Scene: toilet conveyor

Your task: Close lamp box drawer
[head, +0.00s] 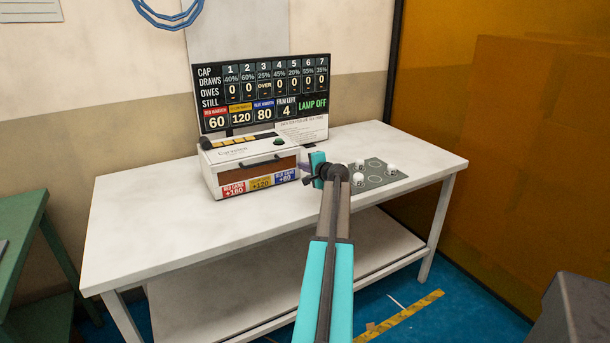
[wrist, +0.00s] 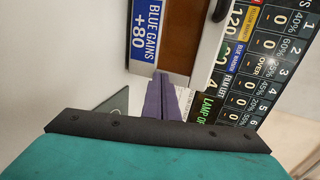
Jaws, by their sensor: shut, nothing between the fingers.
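The lamp box (head: 213,176) is a white box on the table with a brown front panel (head: 258,170) and a row of red, yellow and blue "gains" labels along the bottom front. I cannot clearly tell how far its drawer stands out. My gripper (head: 303,167) is at the box's right end, its purple fingers partly hidden by my wrist. In the wrist view the fingers (wrist: 168,88) are together and empty, beside the blue label (wrist: 147,28) and the brown panel (wrist: 178,40). I cannot tell whether they touch the box.
A dark scoreboard (head: 263,88) stands behind the box, reading "LAMP OFF". A grey mat (head: 374,178) with several small white pieces lies right of my gripper. The white table's (head: 140,217) left part is clear. An amber panel (head: 500,150) stands to the right.

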